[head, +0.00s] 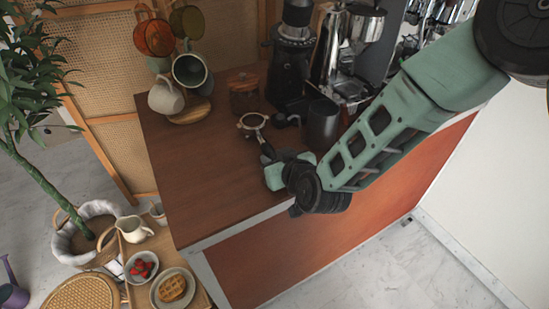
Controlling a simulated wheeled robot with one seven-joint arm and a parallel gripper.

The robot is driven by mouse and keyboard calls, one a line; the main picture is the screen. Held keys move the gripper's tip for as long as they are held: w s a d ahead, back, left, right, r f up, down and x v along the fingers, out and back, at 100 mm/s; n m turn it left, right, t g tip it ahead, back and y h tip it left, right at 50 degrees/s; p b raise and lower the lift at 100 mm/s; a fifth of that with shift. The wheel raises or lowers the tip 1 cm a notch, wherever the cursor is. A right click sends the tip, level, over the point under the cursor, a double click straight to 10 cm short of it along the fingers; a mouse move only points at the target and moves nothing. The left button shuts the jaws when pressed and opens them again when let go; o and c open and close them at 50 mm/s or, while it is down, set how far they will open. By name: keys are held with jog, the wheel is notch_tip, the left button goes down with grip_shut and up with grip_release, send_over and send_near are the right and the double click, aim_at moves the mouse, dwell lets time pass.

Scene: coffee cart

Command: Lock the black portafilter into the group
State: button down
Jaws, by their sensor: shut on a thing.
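The portafilter (253,122) has a round metal basket and a dark handle. It is over the left part of the brown counter, with its basket pointing away from my gripper. My gripper (268,158) is shut on the handle end. I cannot tell whether the basket touches the counter or hangs just above it. The espresso machine (352,88) stands at the back right, behind a dark cup. Its group is not clearly visible, and my green arm covers part of that area.
A dark cup (322,124) and a small black item (286,119) stand right of the portafilter. A black grinder (291,60), a brown jar (244,95) and a mug tree with a pale mug (166,97) stand behind. The counter's front left (200,205) is clear.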

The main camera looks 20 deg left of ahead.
jog(key=shift+r+p, duration=1.45)
jog(key=shift+r, duration=1.2)
jog(key=shift+f, duration=0.1)
